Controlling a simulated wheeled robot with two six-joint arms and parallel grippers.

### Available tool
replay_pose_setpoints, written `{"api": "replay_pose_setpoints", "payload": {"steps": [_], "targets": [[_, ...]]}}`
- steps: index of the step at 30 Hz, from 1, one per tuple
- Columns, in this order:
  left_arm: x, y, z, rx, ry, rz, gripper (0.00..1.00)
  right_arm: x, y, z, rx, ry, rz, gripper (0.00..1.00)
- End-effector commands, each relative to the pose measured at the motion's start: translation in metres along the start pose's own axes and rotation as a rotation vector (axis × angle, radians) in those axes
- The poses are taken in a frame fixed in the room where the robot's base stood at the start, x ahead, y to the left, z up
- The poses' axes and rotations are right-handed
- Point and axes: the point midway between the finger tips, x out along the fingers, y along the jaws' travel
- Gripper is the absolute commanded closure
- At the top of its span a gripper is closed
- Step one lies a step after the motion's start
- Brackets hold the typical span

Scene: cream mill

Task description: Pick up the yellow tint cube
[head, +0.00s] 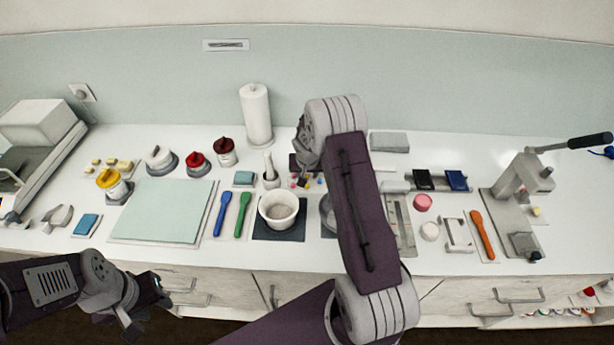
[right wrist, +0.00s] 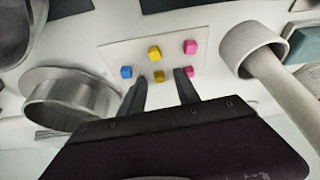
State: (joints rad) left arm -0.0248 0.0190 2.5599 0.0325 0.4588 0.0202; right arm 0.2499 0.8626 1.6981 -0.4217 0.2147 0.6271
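Small tint cubes lie on a pale card (right wrist: 118,53) in the right wrist view. A yellow cube (right wrist: 154,53) is at the back of the group, beside a pink cube (right wrist: 190,47). A more orange-yellow cube (right wrist: 159,76) is nearer, between a blue cube (right wrist: 126,72) and a magenta cube (right wrist: 188,72). My right gripper (right wrist: 160,84) is open and empty, its fingertips apart near the orange-yellow cube. In the head view my right arm hides part of the group. My left gripper (head: 150,305) looks open and empty, in front of the counter.
In the head view a white bowl (head: 279,208), a green spatula (head: 243,213) and a paper roll (head: 256,115) stand near my right arm.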

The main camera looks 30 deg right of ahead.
Motion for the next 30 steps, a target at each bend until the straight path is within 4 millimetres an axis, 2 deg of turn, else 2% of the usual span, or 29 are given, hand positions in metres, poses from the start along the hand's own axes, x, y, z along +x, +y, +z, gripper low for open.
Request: {"api": "replay_pose_setpoints", "payload": {"steps": [1, 4, 5, 22, 26, 30], "targets": [[0.0, 0.0, 0.0, 0.0, 0.0, 0.0, 0.64, 0.0, 0.0, 0.0, 0.0, 0.0, 0.0, 0.67], [0.0, 0.0, 0.0, 0.0, 0.0, 0.0, 0.64, 0.0, 0.0, 0.0, 0.0, -0.001, 0.0, 0.95], [0.0, 0.0, 0.0, 0.0, 0.0, 0.0, 0.64, 0.0, 0.0, 0.0, 0.0, -0.001, 0.0, 1.0], [0.0, 0.0, 0.0, 0.0, 0.0, 0.0, 0.64, -0.003, 0.0, -0.001, -0.001, 0.0, 0.001, 1.0], [-0.001, 0.0, 0.0, 0.0, 0.0, 0.0, 0.64, -0.015, 0.0, -0.006, -0.001, 0.002, 0.0, 1.0], [0.001, 0.0, 0.0, 0.0, 0.0, 0.0, 0.64, -0.039, 0.0, -0.017, 0.001, 0.004, -0.001, 1.0]]}}
